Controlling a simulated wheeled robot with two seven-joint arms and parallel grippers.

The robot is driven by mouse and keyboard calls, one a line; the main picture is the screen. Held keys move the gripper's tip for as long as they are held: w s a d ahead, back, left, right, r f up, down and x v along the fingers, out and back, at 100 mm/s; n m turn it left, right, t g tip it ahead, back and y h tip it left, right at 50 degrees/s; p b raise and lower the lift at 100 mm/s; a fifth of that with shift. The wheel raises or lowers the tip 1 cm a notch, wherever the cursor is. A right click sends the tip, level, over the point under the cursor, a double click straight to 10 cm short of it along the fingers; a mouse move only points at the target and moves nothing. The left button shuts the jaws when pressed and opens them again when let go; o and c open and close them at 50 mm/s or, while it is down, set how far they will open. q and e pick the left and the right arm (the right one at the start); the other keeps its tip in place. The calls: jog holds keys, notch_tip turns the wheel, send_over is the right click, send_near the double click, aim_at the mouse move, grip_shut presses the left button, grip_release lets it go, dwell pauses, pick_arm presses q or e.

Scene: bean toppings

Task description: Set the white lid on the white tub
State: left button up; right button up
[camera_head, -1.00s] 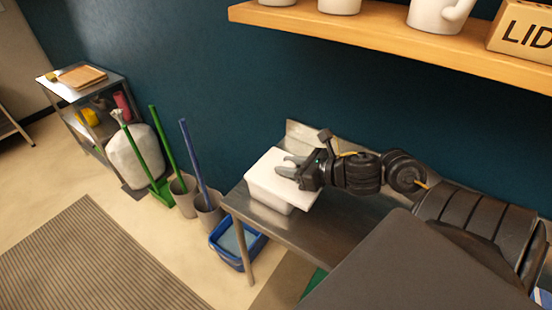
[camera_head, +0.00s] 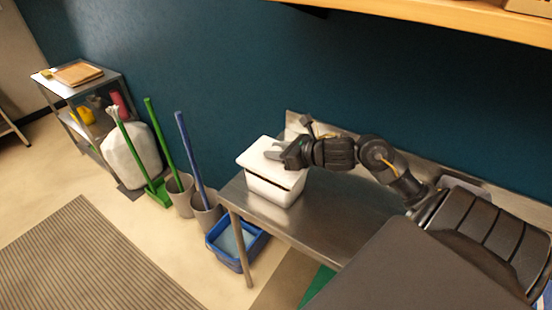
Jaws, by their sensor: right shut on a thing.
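The white tub (camera_head: 272,191) stands on the left end of the steel table. The white lid (camera_head: 257,151) lies over the top of the tub, a little tilted. My left gripper is not in view.
The steel table (camera_head: 330,215) has free room to the right of the tub. A wooden shelf (camera_head: 430,22) hangs above. A blue bucket (camera_head: 228,250), grey bins and upright green and blue handles stand on the floor to the left.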

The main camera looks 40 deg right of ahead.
jog(key=shift+w+f, duration=0.2)
jog(key=shift+f, duration=0.1)
notch_tip(320, 180, down, 2)
jog(key=shift+f+p, duration=0.1)
jog(key=shift+p, duration=0.5)
jog(key=shift+d+f, duration=0.1)
jog(key=shift+f, duration=0.3)
jog(key=shift+f, duration=0.1)
jog(key=shift+f+b, duration=0.45)
jog(key=shift+b, duration=0.25)
jog(key=o, duration=1)
jog(key=shift+r, duration=0.1)
jog(key=shift+c, duration=0.2)
